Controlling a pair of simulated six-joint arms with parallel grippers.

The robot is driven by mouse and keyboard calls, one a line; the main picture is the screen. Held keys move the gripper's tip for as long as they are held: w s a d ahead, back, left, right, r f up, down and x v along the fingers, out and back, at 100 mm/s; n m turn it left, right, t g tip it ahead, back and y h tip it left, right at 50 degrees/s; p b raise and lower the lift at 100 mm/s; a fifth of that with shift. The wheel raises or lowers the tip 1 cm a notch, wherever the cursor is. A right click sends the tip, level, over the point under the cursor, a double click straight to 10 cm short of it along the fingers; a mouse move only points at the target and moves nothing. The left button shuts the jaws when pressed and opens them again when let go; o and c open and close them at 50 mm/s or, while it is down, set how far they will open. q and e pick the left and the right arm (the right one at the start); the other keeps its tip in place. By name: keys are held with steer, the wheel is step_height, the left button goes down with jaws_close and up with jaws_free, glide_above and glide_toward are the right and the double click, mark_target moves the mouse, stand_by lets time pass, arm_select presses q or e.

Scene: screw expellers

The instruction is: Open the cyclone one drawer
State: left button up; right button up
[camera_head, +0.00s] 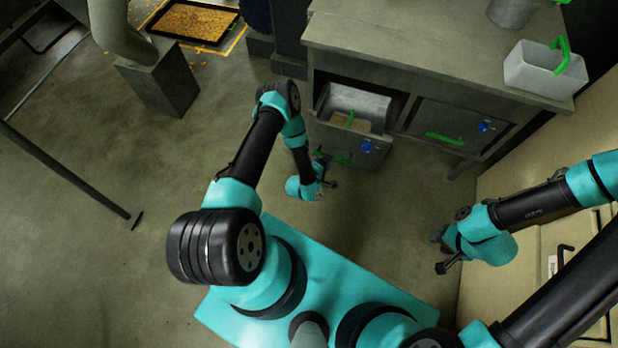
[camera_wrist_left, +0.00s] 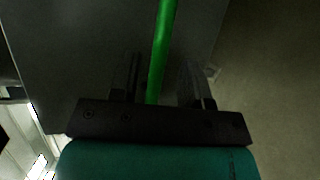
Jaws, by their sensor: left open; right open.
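A grey cabinet (camera_head: 400,62) stands at the upper right of the head view. Its left drawer (camera_head: 372,145) is pulled out, and I can see into it. Its right drawer (camera_head: 462,122) is shut. Each drawer front has a green handle and a small blue label, too small to read. My left gripper (camera_head: 327,172) is open at the left drawer's front, by its green handle (camera_head: 342,159). In the left wrist view the green handle (camera_wrist_left: 161,50) runs between the open fingers; contact cannot be told. My right gripper (camera_head: 438,252) is open and empty, away from the cabinet.
A white bin (camera_head: 544,70) with a green handle and a metal pot (camera_head: 511,10) stand on the cabinet top. A beige cabinet (camera_head: 540,240) is at the right. A black tray of yellow grain (camera_head: 196,20) lies on the floor. The floor in front of the drawers is clear.

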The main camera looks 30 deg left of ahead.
arm_select(q)
steer(key=v, duration=1.3)
steer(key=shift+d, duration=0.1)
step_height(320, 180, up, 8)
steer(key=w+d+m+g+h, duration=0.1)
steer(key=w+m+g, duration=0.1)
steer(key=m+g, duration=0.7)
steer(key=s+d+r+m+g, duration=0.3)
steer(key=s+r+m+g, duration=0.2)
steer(key=r, duration=0.7)
steer(key=shift+s+m, duration=0.5)
steer(key=shift+s, duration=0.5)
